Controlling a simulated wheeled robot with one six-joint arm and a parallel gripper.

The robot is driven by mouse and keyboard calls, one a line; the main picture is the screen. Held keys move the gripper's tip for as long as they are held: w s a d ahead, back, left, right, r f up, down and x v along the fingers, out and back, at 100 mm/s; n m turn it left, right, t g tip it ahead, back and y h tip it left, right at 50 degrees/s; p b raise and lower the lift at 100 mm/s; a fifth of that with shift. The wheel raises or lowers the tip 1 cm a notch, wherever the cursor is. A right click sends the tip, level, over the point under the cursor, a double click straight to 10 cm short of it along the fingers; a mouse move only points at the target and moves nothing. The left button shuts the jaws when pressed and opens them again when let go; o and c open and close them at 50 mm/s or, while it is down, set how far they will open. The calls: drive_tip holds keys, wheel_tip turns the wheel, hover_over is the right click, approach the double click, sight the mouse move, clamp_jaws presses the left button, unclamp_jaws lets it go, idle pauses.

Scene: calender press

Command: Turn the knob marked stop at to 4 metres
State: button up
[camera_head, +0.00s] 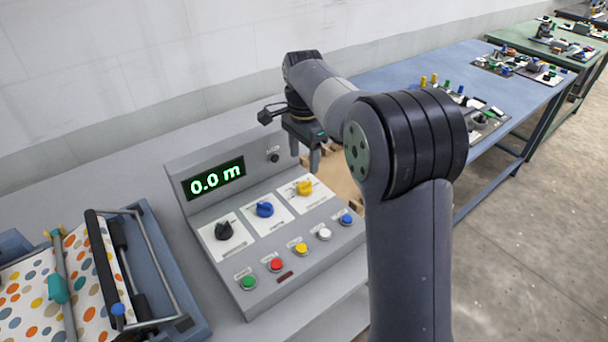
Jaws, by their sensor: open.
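The grey control panel (320,252) carries three knobs in a row on white plates: a black knob (224,230), a blue knob (265,209) and a yellow knob (304,187). Their labels are too small to read, so I cannot tell which is marked stop at. The display (215,178) reads 0.0 m in green. My gripper (305,160) points down, open and empty, behind and above the yellow knob, near the panel's back right. It appears apart from every knob. Part of my arm hides the panel's right surroundings.
A row of buttons, green (248,282), red (276,265), yellow (301,249), white (323,234) and blue (346,219), lines the panel's front. A roller frame (165,265) with dotted sheet stands left. Blue (400,75) and green benches with parts stand at the right.

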sight(304, 183)
wheel_tip(304, 183, down, 8)
drive_tip(key=shift+f, duration=0.1)
idle(0.4)
drive_tip(key=c, duration=1)
